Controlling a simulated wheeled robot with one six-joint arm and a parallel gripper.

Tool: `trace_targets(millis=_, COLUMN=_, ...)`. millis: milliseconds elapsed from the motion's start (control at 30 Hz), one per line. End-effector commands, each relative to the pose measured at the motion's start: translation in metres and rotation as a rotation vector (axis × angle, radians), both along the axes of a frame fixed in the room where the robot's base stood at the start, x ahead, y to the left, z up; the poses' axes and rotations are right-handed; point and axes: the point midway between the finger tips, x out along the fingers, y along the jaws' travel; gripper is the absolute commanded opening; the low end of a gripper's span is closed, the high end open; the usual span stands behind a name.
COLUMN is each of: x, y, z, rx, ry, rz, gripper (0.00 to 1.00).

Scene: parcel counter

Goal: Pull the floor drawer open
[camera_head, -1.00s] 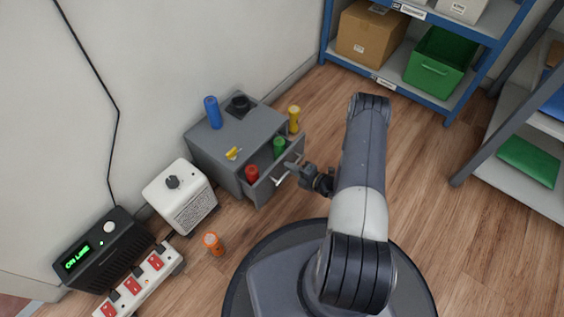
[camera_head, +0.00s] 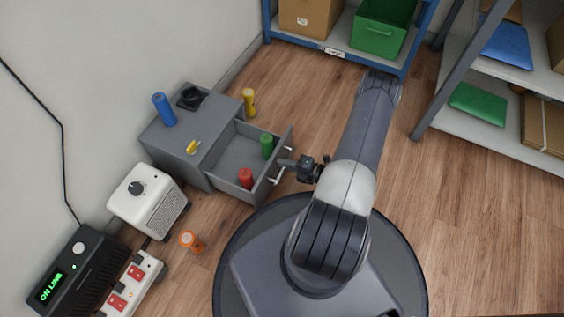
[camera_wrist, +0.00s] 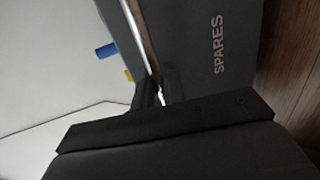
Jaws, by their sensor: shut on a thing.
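The grey floor drawer (camera_head: 226,189) is pulled well out of its low grey cabinet (camera_head: 160,148). A red cylinder (camera_head: 246,178) and a green cylinder (camera_head: 267,147) stand inside it. My gripper (camera_head: 290,164) is at the drawer's front, shut on the silver bar handle (camera_head: 275,177). In the wrist view, the handle (camera_wrist: 138,40) runs down to the fingers (camera_wrist: 158,94), beside the drawer front (camera_wrist: 205,45) marked SPARES. The fingertips are partly hidden there by the gripper's body.
A blue cylinder (camera_head: 164,110), a black round item (camera_head: 190,97) and a small yellow item (camera_head: 193,147) are on the cabinet. A yellow cylinder (camera_head: 249,102) and an orange one (camera_head: 191,241) stand on the floor. A white box (camera_head: 148,202) is left of the cabinet. Floor behind my arm is clear.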

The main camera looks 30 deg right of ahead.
Motion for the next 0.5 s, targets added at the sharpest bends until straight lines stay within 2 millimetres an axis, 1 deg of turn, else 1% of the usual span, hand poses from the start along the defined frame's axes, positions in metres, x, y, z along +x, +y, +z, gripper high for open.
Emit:
trace_targets(millis=333, x=-0.0001, y=-0.0013, z=-0.0004, rx=-0.002, ry=0.001, rz=-0.002, gripper=0.0)
trace_targets(millis=367, x=-0.0001, y=-0.0013, z=-0.0004, rx=-0.002, ry=0.001, rz=-0.002, gripper=0.13)
trace_targets(millis=500, x=-0.0001, y=-0.001, z=-0.0003, rx=-0.002, ry=0.0, rz=-0.001, gripper=0.24)
